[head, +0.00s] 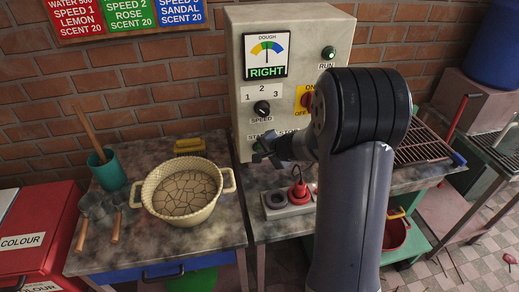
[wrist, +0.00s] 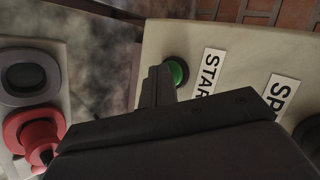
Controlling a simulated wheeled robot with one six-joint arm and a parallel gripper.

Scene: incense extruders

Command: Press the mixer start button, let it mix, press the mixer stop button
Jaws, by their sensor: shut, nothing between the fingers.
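The mixer control box (head: 235,75) is a cream panel on the back wall side. Its dough gauge (head: 266,52) reads RIGHT, with the needle near upright. The green start button (wrist: 177,73) shows beside the START label (wrist: 208,72) in the wrist view. My gripper (head: 268,150) is shut and empty at the panel's lower left; in the wrist view its fingertips (wrist: 162,84) are right at the green button. I cannot tell whether they touch it. The stop button is hidden behind my arm in the head view; only part of its label (head: 287,132) shows.
A speed knob (head: 262,108), a yellow plate with a red switch (head: 305,98) and a green RUN lamp (head: 328,53) are on the panel. A red piece with a hook (head: 299,191) sits in a grey holder below. A bowl of cracked dough (head: 150,186) stands left.

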